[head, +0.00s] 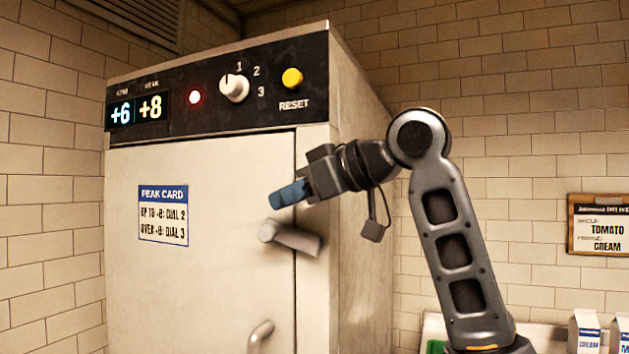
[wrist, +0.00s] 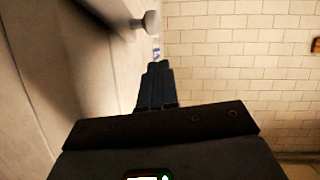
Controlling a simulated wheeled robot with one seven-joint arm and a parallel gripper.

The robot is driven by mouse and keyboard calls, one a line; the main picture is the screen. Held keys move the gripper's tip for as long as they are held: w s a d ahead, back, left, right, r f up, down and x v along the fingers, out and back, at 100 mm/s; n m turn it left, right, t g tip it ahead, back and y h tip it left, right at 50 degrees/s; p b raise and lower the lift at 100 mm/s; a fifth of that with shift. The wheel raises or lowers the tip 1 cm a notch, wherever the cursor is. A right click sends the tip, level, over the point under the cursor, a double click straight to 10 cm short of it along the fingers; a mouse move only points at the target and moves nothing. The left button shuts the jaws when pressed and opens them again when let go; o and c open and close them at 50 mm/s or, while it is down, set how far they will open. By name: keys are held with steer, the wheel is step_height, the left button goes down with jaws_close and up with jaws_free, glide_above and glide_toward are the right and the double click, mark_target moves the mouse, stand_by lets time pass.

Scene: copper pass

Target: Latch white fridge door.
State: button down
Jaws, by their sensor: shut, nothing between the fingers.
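The white fridge door (head: 215,270) fills the lower left of the head view and looks flush with its frame; a small gap cannot be ruled out. A pale latch lever (head: 292,239) with a round knob end lies nearly level across the door's right edge, tilting slightly down to the right. A curved handle (head: 261,335) sits lower on the door. My gripper (head: 290,194) is shut and empty, its blue fingers just above the latch, apparently apart from it. In the wrist view, the fingers (wrist: 157,85) point toward the latch knob (wrist: 152,20) ahead.
Above the door, a dark panel (head: 180,112) carries displays reading +6 and +8, a lit red lamp (head: 195,97), a white dial (head: 234,88) and a yellow reset button (head: 292,78). A peak card (head: 163,216) is on the door. Cartons (head: 585,332) stand lower right.

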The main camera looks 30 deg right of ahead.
mark_target(265, 226)
steer(key=shift+w+a+f, duration=0.1)
steer(key=shift+w+f, duration=0.25)
steer(key=shift+f, duration=0.45)
steer(key=shift+w+a+f, duration=0.1)
steer(key=shift+w+f, duration=0.2)
steer(key=shift+f, duration=0.5)
steer(key=shift+d, duration=0.1)
steer(key=shift+w+a+f+p, duration=0.3)
steer(key=shift+w+a+p, duration=0.1)
steer(key=shift+p, duration=0.4)
steer(key=shift+w+f, duration=0.1)
steer(key=shift+f, duration=0.15)
